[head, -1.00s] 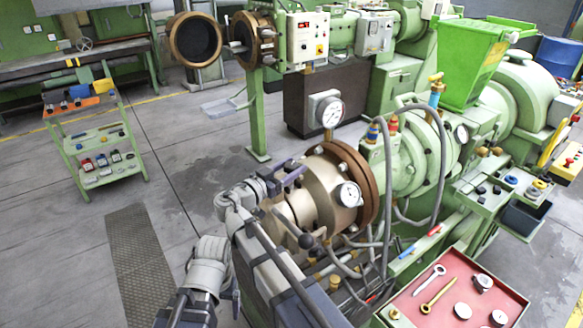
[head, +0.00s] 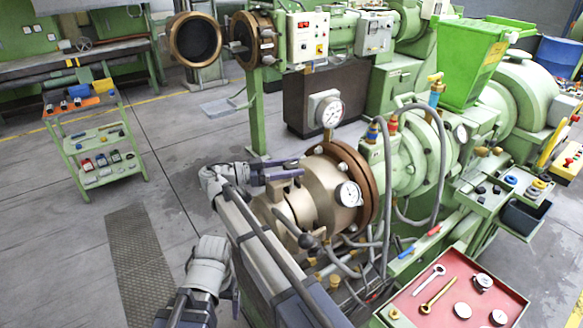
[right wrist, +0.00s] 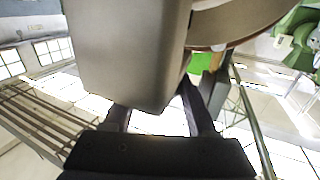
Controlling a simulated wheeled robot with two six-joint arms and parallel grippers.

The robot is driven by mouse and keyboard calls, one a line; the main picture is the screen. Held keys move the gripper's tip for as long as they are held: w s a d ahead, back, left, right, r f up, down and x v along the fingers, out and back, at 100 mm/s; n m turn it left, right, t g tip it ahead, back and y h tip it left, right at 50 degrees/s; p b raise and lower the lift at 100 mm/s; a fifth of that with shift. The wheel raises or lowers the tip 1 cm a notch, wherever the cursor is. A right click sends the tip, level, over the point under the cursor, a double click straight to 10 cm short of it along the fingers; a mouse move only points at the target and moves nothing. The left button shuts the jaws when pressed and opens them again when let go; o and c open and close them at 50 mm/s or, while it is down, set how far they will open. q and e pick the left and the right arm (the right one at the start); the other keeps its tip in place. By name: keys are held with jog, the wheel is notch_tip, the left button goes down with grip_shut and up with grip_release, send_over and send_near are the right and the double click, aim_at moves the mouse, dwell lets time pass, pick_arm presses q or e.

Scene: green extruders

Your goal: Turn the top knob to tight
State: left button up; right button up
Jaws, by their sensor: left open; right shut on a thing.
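The bronze die head (head: 325,190) with a dial gauge (head: 348,194) on its side sits at the centre of the head view. My right gripper (head: 284,172) is at the top of this head, its purple fingers lying nearly level and shut on the top knob (head: 287,187), which is mostly hidden. In the right wrist view a large tan block (right wrist: 125,50) covers the fingertips of my right gripper (right wrist: 160,112). My left gripper (head: 236,288) is lower and further left, open and apart from the knob, partly hidden by my right arm.
Grey hoses (head: 383,190) and another upright gauge (head: 331,112) stand close behind the head. A red-topped tray (head: 440,305) with tools and round parts is at the lower right. A green cart (head: 95,150) stands at the left, with open floor between.

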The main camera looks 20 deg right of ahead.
jog(key=shift+m+g, duration=0.5)
jog(key=shift+g, duration=0.2)
jog(key=o, duration=1.4)
